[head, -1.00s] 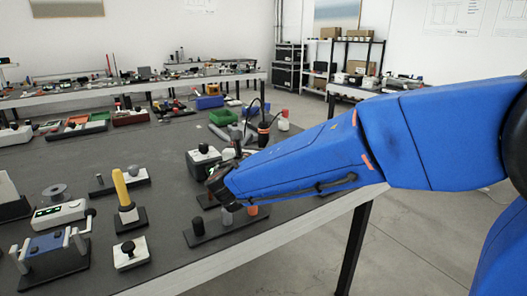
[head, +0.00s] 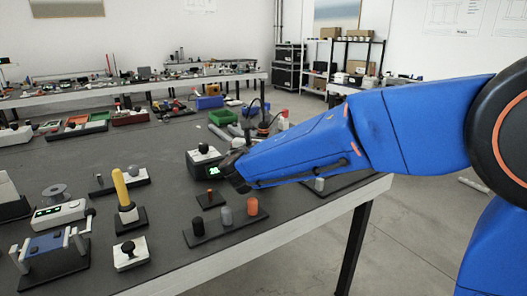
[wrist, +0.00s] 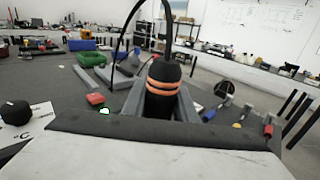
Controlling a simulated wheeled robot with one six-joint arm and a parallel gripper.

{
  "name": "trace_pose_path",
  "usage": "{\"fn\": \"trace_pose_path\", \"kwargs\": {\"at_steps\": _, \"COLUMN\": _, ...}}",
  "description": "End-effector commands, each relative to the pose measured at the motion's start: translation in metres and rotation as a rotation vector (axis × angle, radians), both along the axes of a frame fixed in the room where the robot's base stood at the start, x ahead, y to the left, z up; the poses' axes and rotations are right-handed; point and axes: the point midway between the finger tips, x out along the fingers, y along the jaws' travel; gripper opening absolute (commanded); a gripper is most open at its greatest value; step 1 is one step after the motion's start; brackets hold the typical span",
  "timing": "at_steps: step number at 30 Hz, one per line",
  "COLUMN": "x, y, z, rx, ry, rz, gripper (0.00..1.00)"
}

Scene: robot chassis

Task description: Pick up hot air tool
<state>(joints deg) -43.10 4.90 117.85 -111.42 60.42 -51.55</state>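The hot air tool, a dark cylinder with orange rings and a black cable, stands upright in the wrist view (wrist: 163,76). In the head view its upper part (head: 264,127) shows just behind my arm; its lower part is hidden. My gripper (wrist: 163,92) has its two grey fingers spread, one to each side of the tool in the wrist view. Whether they touch it cannot be told.
A red block (wrist: 95,99) is nearer. A holder with grey and orange cylinders (head: 227,222) stands near the table's right edge. The table middle (head: 110,160) is mostly clear.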

Motion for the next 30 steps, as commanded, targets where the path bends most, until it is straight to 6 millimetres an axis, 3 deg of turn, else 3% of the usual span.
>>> {"fn": "trace_pose_path", "kwargs": {"at_steps": 2, "x": 0.0, "y": 0.0, "z": 0.0, "rx": 0.0, "ry": 0.0, "rz": 0.0, "gripper": 0.06}}
{"fn": "trace_pose_path", "kwargs": {"at_steps": 14, "x": 0.0, "y": 0.0, "z": 0.009, "rx": 0.003, "ry": -0.003, "rz": -0.001, "gripper": 0.06}}
{"fn": "trace_pose_path", "kwargs": {"at_steps": 24, "x": 0.0, "y": 0.0, "z": 0.067, "rx": 0.004, "ry": -0.003, "rz": -0.001, "gripper": 0.06}}
{"fn": "trace_pose_path", "kwargs": {"at_steps": 30, "x": 0.0, "y": 0.0, "z": 0.092, "rx": 0.002, "ry": -0.001, "rz": 0.0, "gripper": 0.06}}
